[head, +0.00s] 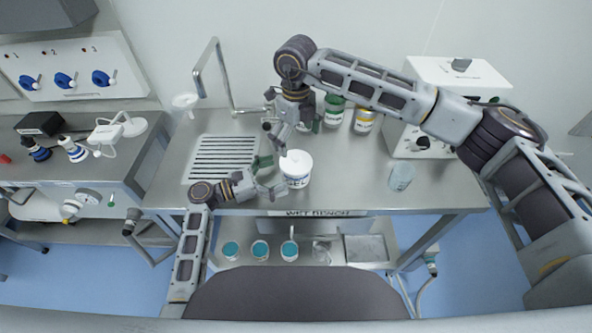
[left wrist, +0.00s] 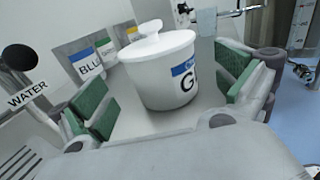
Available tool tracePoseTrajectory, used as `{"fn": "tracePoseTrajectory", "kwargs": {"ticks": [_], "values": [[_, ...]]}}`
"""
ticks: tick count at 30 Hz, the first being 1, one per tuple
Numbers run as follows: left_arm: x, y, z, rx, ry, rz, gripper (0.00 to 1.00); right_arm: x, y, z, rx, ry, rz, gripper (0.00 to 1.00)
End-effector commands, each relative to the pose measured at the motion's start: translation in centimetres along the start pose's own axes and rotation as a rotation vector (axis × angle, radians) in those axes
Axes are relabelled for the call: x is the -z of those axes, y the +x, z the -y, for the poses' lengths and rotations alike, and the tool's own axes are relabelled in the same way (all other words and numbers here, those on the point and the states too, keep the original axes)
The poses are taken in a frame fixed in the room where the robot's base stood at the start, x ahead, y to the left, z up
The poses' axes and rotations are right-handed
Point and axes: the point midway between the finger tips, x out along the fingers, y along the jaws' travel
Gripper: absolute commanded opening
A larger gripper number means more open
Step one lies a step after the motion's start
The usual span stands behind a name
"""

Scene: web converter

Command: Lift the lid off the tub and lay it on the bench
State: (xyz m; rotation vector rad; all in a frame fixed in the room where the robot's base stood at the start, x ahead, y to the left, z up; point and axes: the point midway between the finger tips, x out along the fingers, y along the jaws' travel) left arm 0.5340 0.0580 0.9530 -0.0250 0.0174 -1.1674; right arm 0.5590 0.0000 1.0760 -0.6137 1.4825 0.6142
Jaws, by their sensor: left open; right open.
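The white tub (head: 296,179), labelled with a blue band and dark letters, stands upright on the steel bench (head: 350,188). Its white lid (head: 297,158) is on top; in the left wrist view the lid (left wrist: 158,47) shows a raised knob. My left gripper (head: 268,177) is open at the tub's left side, its green-padded fingers spread toward it. In the left wrist view the tub (left wrist: 165,85) appears between the pads, with no clear contact. My right gripper (head: 281,140) is open and empty, above and behind the tub, pointing down.
Containers with green (head: 334,110) and yellow (head: 364,120) labels stand behind; a blue-labelled one (left wrist: 88,67) shows in the left wrist view. A drain grid (head: 222,158) and tap (head: 212,70) are left. A clear beaker (head: 401,177) and white machine (head: 445,105) are right.

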Motion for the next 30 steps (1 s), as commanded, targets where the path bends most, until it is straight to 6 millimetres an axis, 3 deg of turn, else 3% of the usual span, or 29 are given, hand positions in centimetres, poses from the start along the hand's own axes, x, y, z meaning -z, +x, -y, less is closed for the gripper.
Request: {"fn": "tracePoseTrajectory", "kwargs": {"ticks": [9, 23, 30], "values": [[0.0, 3.2, 0.0, 0.0, -0.001, 0.001, 1.0, 0.0, 0.0, 0.0, 0.0, 0.0, 0.0, 1.0], [0.0, 3.9, 0.0, -0.001, 0.0, 0.0, 1.0, 0.0, 0.0, 0.0, 0.0, 0.0, 0.0, 1.0], [0.0, 3.9, 0.0, 0.0, 0.0, 0.0, 0.72, 0.0, 0.0, 0.0, 0.0, 0.0, 0.0, 1.0]]}}
